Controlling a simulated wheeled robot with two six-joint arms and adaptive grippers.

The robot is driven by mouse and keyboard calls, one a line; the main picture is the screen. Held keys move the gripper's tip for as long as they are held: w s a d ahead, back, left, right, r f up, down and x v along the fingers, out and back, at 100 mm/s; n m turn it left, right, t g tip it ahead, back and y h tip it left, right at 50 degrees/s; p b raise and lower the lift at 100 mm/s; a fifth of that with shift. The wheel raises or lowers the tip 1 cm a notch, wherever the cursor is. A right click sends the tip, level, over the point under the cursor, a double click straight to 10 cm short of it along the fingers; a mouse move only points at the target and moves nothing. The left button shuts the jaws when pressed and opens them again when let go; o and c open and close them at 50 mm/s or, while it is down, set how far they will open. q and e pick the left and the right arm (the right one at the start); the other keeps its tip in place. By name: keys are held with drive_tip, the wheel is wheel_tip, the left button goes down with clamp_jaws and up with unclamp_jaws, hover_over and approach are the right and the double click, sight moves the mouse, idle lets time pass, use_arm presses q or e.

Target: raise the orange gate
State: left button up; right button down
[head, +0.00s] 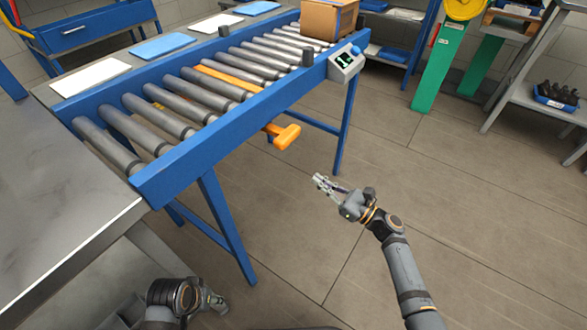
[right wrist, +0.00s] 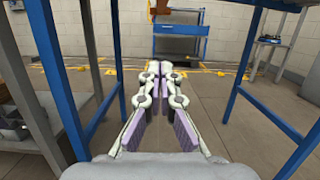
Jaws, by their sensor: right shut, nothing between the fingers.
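The orange gate (head: 228,77) is a flat bar lying between the rollers of the blue conveyor, about level with them. Its orange handle (head: 284,135) sticks out from the conveyor's near side, below the rail. My right gripper (head: 320,180) is to the right of the handle and lower in the head view, apart from it.
The blue conveyor (head: 185,160) stands on blue legs (head: 225,225). A cardboard box (head: 328,18) sits at its far end, near a small control box (head: 346,62). A grey table (head: 60,215) is at left. Open floor lies right of the conveyor.

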sight(293, 135)
use_arm(q)
drive_tip(key=shift+r+p, duration=0.3)
drive_tip(key=shift+r, duration=0.15)
use_arm(e)
drive_tip(key=w+a+r, duration=0.6)
drive_tip(key=a+r, duration=0.1)
drive_tip(key=shift+a+r+y, duration=0.2)
drive_tip(key=shift+a+y, duration=0.1)
drive_tip(key=shift+a, duration=0.05)
wheel_tip(293, 135, up, 3)
drive_tip(key=p, duration=0.3)
drive_tip(key=shift+r, duration=0.1)
use_arm(q)
drive_tip(key=a+f+p, duration=0.1)
drive_tip(key=a+f, duration=0.2)
drive_tip(key=f, duration=0.6)
drive_tip(key=shift+s+f+g+y+p, duration=0.2)
drive_tip(key=shift+f+g+y+p, duration=0.1)
drive_tip(key=shift+f+y, duration=0.1)
use_arm(e)
wheel_tip(293, 135, up, 2)
drive_tip(key=shift+r, duration=0.1)
